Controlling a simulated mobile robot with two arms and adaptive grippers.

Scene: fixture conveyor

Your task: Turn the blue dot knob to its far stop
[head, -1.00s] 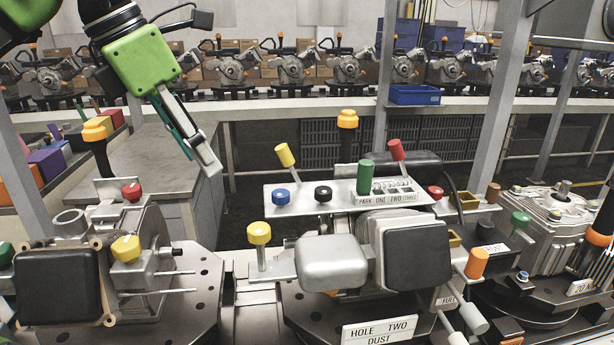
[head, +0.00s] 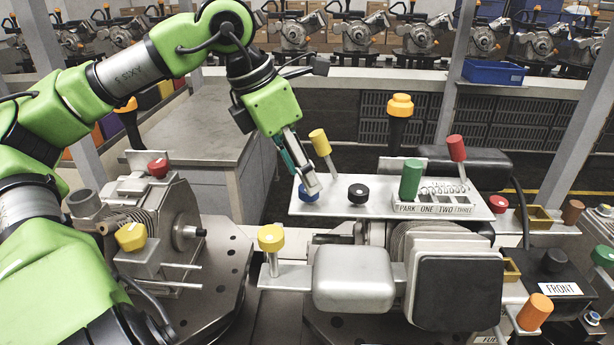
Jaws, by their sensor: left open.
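The blue knob (head: 307,197) sits at the left end of the pale control plate (head: 335,209) on the fixture. My left gripper (head: 308,186) comes down from above with its fingertips at the blue knob and covers part of its top. The gripper is open. I cannot tell whether the fingers touch the knob or stand around it. Any dot on the knob is hidden. My right gripper is not in view.
A black knob (head: 358,193) is right of the blue one, and a yellow-topped lever (head: 320,142) rises close behind. A green handle (head: 411,180) and a red lever (head: 457,149) stand farther right. A yellow knob (head: 271,238) is in front, lower left.

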